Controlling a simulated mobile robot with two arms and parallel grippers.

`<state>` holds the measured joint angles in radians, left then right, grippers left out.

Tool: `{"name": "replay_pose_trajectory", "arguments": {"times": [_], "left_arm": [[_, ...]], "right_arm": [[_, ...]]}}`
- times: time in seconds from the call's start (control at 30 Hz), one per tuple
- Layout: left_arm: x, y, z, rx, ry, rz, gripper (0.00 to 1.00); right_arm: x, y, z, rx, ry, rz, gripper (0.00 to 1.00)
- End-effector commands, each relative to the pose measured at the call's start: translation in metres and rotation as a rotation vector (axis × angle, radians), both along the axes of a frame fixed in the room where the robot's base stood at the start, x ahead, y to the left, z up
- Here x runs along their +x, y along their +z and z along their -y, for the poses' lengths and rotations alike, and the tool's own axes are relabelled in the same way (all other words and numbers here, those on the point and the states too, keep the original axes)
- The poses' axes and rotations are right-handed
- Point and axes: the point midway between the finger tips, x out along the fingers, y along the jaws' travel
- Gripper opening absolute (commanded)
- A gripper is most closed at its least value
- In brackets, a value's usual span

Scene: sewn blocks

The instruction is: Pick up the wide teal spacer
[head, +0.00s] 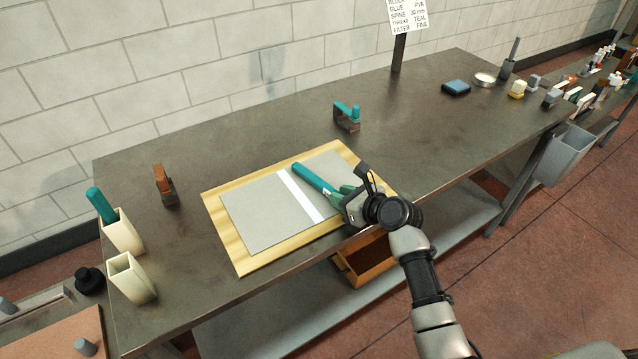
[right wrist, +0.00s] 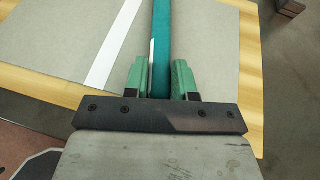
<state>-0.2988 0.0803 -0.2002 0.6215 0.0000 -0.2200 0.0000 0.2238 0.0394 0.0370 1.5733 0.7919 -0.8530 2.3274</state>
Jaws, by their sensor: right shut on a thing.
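A long teal spacer bar (head: 312,178) reaches out over the grey boards, close to the white strip. It also shows in the right wrist view (right wrist: 162,40), running away between the two green fingers. My right gripper (head: 340,193) is shut on its near end, with one finger on each side (right wrist: 160,78). I cannot tell whether the bar touches the boards or is just above them. Another teal bar (head: 101,205) stands in a cream holder (head: 121,234) at the left. My left gripper is not in view.
Grey boards (head: 255,212) with a white strip (head: 301,195) lie on a yellowish sheet (head: 222,236). A teal-topped clamp (head: 347,117) and a brown clamp (head: 164,185) stand behind and left. An empty cream holder (head: 131,278) stands at front left.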

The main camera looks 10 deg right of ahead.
Motion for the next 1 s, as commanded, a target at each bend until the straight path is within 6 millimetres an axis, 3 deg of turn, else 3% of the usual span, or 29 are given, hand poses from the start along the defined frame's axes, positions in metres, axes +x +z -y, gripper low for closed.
{"name": "replay_pose_trajectory", "arguments": {"times": [0.33, 0.57, 1.0], "left_arm": [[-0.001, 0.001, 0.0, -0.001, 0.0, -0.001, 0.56], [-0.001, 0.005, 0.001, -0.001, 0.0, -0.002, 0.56], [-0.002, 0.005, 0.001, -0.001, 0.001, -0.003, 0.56]], "right_arm": [[0.001, 0.009, 0.0, 0.001, 0.0, 0.005, 0.0], [0.001, 0.045, -0.001, 0.003, 0.0, 0.009, 0.0], [-0.06, 0.097, 0.071, -0.002, 0.0, 0.006, 0.0]]}}
